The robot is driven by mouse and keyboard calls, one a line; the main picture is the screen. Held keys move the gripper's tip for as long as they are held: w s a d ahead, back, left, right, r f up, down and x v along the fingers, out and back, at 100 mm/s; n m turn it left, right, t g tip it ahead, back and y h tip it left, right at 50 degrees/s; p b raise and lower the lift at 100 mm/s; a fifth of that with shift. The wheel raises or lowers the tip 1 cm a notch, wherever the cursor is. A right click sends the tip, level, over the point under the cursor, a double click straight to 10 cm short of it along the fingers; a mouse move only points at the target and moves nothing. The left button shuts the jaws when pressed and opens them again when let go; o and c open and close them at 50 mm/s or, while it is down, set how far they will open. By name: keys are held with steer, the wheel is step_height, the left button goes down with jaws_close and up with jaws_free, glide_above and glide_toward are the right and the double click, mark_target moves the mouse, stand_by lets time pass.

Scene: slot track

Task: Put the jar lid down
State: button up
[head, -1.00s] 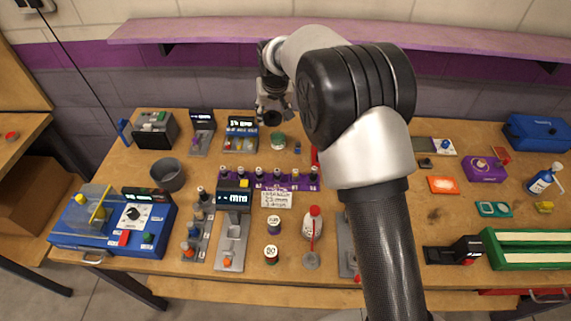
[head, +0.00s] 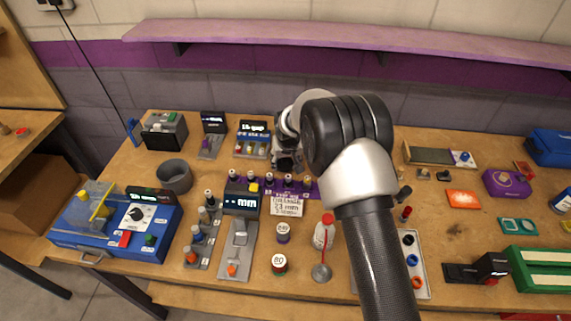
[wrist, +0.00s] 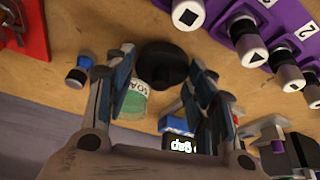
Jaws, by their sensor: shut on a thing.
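The jar lid (wrist: 164,64) is a round black piece held between the fingertips in the wrist view. My gripper (wrist: 163,78) is shut on it; in the head view my gripper (head: 288,163) hangs over the bench behind the purple rack, and the lid is hard to make out there. A green jar with a pale label (wrist: 131,101) stands on the bench just past the lid in the wrist view, partly hidden by a finger. I cannot tell the lid's exact height above the bench.
The purple rack (head: 313,194) with several dark-capped vials stands close in front of my gripper. A gap display unit (head: 253,139) is to its left. The bench right of my arm has clear patches.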

steer(key=shift+f, duration=0.45)
steer(key=shift+f, duration=0.2)
steer(key=o, duration=0.8)
steer(key=shift+c, duration=0.2)
steer(key=shift+r, duration=0.1)
steer(key=shift+r, duration=0.25)
steer(key=p+v, duration=0.3)
steer(key=v, duration=0.9)
